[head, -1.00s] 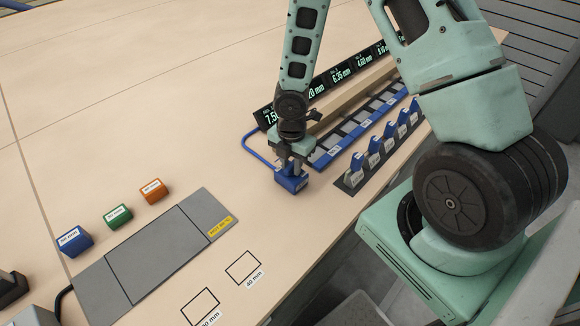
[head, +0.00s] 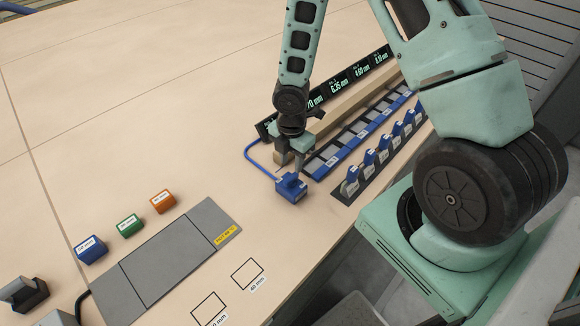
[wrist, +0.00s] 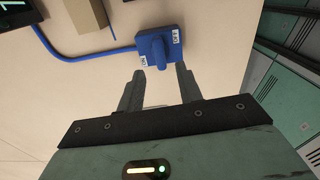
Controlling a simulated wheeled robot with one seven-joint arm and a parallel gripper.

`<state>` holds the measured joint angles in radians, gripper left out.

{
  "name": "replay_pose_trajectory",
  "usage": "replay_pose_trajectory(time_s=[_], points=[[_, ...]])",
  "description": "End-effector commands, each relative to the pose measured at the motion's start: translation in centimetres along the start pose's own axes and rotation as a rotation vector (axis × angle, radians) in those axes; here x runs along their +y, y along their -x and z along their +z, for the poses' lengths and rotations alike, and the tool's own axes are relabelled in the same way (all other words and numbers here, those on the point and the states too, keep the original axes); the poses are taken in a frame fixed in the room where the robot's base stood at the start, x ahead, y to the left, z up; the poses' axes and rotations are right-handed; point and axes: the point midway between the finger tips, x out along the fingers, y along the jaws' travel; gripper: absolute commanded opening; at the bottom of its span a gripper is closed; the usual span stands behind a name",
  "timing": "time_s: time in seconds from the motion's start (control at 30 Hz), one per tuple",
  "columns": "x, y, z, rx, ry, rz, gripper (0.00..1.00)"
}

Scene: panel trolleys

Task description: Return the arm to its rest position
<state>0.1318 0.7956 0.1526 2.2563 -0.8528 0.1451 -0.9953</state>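My gripper (head: 290,164) is open and empty, with its two fingers apart. It hangs just above and behind a blue block (head: 291,187) with a raised grip and a blue cable, on the table. In the wrist view the fingertips (wrist: 158,78) point at this blue block (wrist: 158,44), which lies just beyond them with a small gap and white labels on it. My arm reaches down from the upper part of the head view.
A row of blue-topped pieces (head: 383,157) stands right of the gripper, beside a blue-edged rack (head: 345,145) and digital displays (head: 335,84). A grey plate (head: 165,258) and blue, green and orange blocks (head: 130,225) lie left. The tabletop (head: 150,110) at upper left is clear.

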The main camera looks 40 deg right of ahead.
Motion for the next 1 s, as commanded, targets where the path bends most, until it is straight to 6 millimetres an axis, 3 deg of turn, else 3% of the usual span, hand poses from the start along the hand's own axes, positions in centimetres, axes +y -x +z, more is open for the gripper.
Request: replay_pose_trajectory(time_s=[0.57,0.67,0.8,1.0], points=[[0.1,0.5,-0.3,-0.004,-0.013,0.003,0.35],[0.6,2.8,-1.8,-0.019,-0.088,0.015,0.35],[0.4,8.1,-5.9,-0.041,-0.292,0.04,0.35],[-3.2,15.7,-13.1,-0.029,-0.633,0.058,0.35]])
